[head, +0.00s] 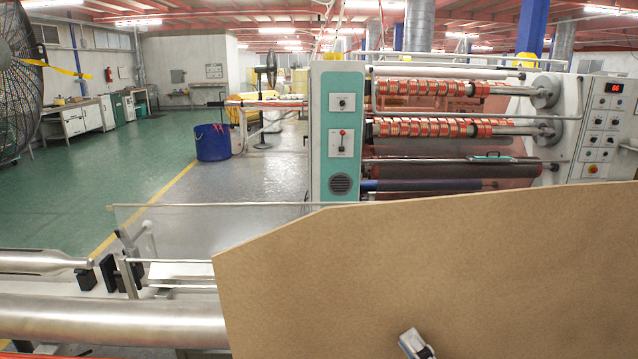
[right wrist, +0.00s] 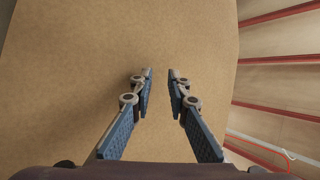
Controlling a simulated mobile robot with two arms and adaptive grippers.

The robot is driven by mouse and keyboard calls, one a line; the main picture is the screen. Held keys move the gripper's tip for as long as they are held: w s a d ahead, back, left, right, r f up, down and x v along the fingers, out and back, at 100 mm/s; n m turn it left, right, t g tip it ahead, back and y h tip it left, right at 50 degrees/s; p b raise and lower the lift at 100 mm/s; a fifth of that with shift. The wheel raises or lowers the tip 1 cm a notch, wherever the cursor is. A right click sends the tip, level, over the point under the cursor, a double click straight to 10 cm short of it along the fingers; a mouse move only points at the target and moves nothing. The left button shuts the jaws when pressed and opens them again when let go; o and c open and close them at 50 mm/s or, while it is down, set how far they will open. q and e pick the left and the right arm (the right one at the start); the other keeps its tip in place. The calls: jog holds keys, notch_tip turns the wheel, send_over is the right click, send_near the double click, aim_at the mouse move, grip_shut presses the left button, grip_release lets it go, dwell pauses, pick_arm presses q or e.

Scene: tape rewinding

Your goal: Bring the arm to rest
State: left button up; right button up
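My right gripper (head: 416,344) shows only as a small pale metal and dark piece at the bottom edge of the head view, in front of a large brown board (head: 440,250). In the right wrist view my right gripper (right wrist: 160,74) has its two blue-padded fingers apart. The gap between the fingertips is narrow and empty. The plain tan surface of the board (right wrist: 70,70) fills most of the view beyond the fingers; I cannot tell how far away it is. My left gripper is not in view.
A tape machine (head: 343,120) with rolls of orange tape (head: 425,128) on shafts stands behind the board. A large metal roller (head: 110,318) crosses the lower left. A blue bin (head: 213,143) and a fan (head: 20,80) stand farther back. Green floor at left is open.

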jog(key=s+a+f+n+g+h, duration=0.1)
jog(key=s+f+n+g+h, duration=0.2)
jog(key=f, duration=0.7)
jog(key=a+f+n+g+h, duration=0.15)
jog(key=f+n+g, duration=0.3)
jog(key=f, duration=0.55)
jog(key=s+d+f+n+g+h, duration=0.2)
jog(key=s+d+f+g+h, duration=0.6)
jog(key=s+f, duration=0.6)
notch_tip(320, 180, down, 24)
jog(key=s+d+g+y, duration=0.1)
jog(key=s+g, duration=0.1)
jog(key=s, duration=0.1)
jog(key=s+d+f, duration=0.3)
jog(key=s+f, duration=1.3)
jog(key=s, duration=0.1)
jog(key=shift+f+g+p, duration=0.3)
jog(key=shift+f+g, duration=0.05)
jog(key=shift+s+d, duration=0.1)
jog(key=shift+s, duration=0.05)
